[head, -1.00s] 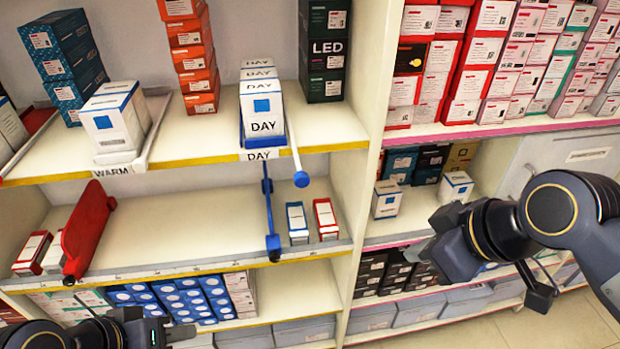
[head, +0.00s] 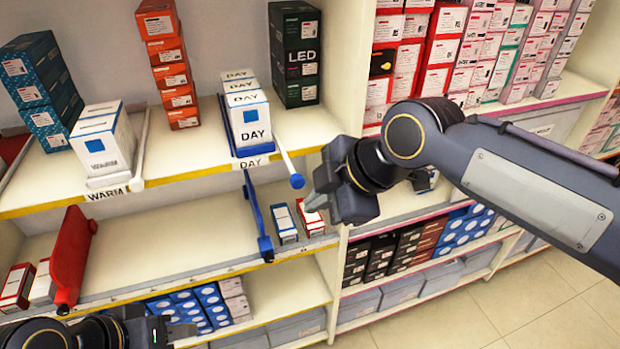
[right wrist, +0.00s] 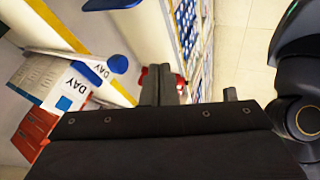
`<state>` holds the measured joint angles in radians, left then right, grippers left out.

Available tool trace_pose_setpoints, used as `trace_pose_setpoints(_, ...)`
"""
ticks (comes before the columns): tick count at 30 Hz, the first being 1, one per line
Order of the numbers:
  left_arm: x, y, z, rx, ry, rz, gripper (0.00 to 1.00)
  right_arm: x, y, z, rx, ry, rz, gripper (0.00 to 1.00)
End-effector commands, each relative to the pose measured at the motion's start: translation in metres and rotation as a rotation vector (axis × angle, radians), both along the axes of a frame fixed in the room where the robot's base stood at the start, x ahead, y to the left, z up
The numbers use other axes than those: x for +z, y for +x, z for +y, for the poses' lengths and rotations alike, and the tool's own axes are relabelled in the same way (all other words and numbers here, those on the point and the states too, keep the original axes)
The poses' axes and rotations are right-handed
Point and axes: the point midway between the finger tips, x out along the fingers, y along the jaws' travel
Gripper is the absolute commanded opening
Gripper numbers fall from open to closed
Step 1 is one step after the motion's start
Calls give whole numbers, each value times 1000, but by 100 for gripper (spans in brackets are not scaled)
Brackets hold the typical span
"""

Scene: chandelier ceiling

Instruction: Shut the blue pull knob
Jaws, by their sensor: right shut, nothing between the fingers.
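The blue pull knob (head: 297,181) caps a pale rod that sticks out past the shelf edge, beside the blue-fronted DAY tray (head: 252,151). It also shows in the right wrist view (right wrist: 119,64). My right gripper (head: 316,201) is shut and empty, just right of and slightly below the knob in the head view. I see a gap between them in the picture, but depth is hard to judge. My left gripper (head: 172,331) is low at the left, well away from the knob; its jaws are too unclear to read.
A WARM box (head: 100,143) stands left on the same shelf. Below are a blue divider (head: 258,218), a red divider (head: 72,258) and small boxes (head: 284,223) near my right gripper. An upright shelf panel (head: 345,70) stands behind my right arm.

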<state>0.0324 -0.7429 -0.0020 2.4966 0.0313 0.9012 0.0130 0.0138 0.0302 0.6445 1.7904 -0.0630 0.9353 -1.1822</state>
Motion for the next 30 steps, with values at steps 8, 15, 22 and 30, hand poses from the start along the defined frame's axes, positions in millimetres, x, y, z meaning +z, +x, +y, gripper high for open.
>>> trace_pose_setpoints(8, 16, 0, 0, 0, 0, 0, 36, 4, 33, 10, 0, 1, -2, 0)
trace_pose_setpoints(15, 16, 0, 0, 0, 0, 0, 36, 2, 37, 11, -1, 1, -3, 0)
trace_pose_setpoints(22, 17, 0, 0, 0, 0, 0, 36, 3, 40, 12, 0, 1, -2, 0)
trace_pose_setpoints(30, 36, 0, 0, 0, 0, 0, 36, 5, 87, 28, 0, 3, 1, 0)
